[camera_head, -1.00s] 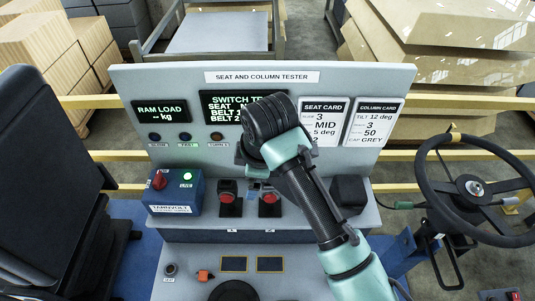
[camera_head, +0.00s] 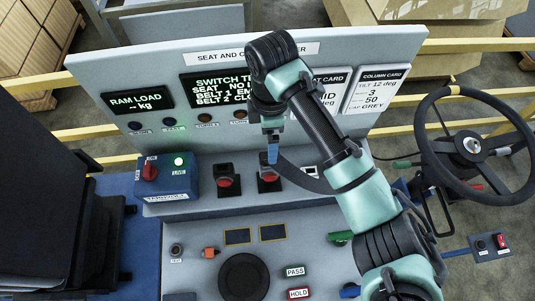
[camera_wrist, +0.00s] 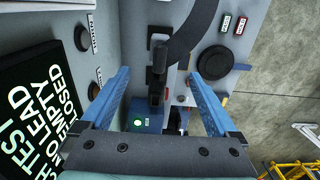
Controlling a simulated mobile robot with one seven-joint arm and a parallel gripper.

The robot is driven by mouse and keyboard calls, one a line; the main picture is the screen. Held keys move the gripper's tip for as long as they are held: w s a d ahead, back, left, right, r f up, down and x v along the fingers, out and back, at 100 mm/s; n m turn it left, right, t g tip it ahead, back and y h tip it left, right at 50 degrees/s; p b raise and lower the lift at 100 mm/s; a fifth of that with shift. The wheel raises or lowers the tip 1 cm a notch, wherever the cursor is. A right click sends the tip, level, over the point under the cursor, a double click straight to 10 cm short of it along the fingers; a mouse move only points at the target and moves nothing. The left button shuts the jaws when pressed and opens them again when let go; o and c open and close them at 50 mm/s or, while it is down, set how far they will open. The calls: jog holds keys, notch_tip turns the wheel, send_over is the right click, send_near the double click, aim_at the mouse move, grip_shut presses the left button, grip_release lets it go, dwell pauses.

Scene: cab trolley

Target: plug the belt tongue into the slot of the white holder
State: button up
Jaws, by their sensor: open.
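My gripper (camera_head: 272,152) is above the tester's bench, over the right of two black buckles with red buttons (camera_head: 268,182). In the wrist view its two blue fingers (camera_wrist: 163,100) are spread wide. A black upright part (camera_wrist: 157,75) shows between them, not visibly touched by either. A black belt strap (camera_head: 305,177) curves to the right from below the gripper and passes behind my arm; it also shows in the wrist view (camera_wrist: 190,35). I cannot make out the tongue clearly. A small white piece (camera_head: 311,171) beside the strap may be the white holder; its slot is not discernible.
The left buckle (camera_head: 226,180) and a blue box with a green light (camera_head: 167,178) stand to the left. The upright tester panel (camera_head: 150,75) rises close behind. The steering wheel (camera_head: 470,146) is at right, the black seat (camera_head: 40,190) at left.

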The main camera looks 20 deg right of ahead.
notch_tip(320, 180, down, 9)
jog(key=b, duration=0.6)
jog(key=shift+b, duration=0.35)
jog(key=shift+p, duration=0.35)
dwell(0.5)
jog(key=shift+c, duration=0.2)
grip_shut()
dwell(0.4)
jog(key=shift+w+r, duration=0.1)
dwell(0.9)
jog(key=shift+r+p, duration=2.6)
jog(key=shift+r, duration=0.35)
